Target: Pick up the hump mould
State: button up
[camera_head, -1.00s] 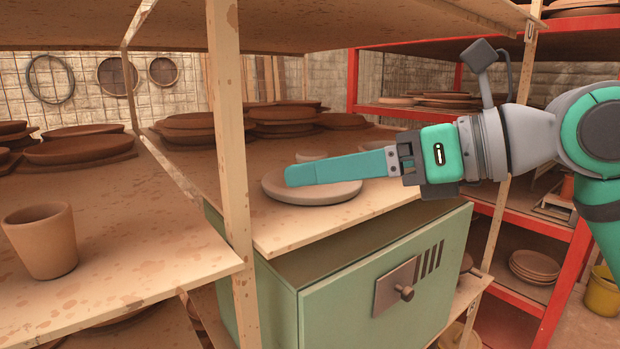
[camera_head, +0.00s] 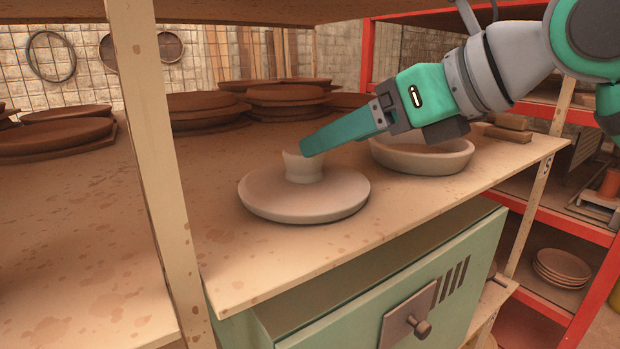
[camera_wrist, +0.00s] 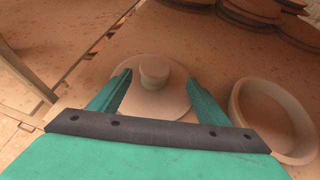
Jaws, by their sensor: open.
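The hump mould (camera_head: 304,195) is a pale clay disc with a short round knob on top. It rests on the wooden shelf above the green cabinet. My gripper (camera_head: 306,146) is open, its fingertips at the height of the knob. In the wrist view the hump mould (camera_wrist: 154,100) lies ahead between the two fingers of my gripper (camera_wrist: 160,88), with the knob near the middle. The fingers appear apart from the knob. In the head view one finger hides part of the knob's top.
A shallow pale bowl (camera_head: 422,158) stands right of the mould, partly under my gripper; it also shows in the wrist view (camera_wrist: 276,118). A wooden post (camera_head: 160,170) stands at left. Stacked brown plates (camera_head: 286,98) lie behind. The shelf's front left is clear.

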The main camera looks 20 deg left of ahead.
aim_at(324, 184)
jog(key=a, duration=0.1)
jog(key=a+f, duration=0.1)
jog(key=a, duration=0.1)
jog(key=shift+f, duration=0.25)
jog(key=x, duration=0.4)
jog(key=shift+f, duration=0.15)
jog(key=shift+w+a+f, duration=0.25)
jog(key=shift+w+a, duration=0.1)
jog(key=shift+w, duration=0.05)
jog(key=c, duration=1.7)
grip_shut()
jog(key=shift+r, duration=0.2)
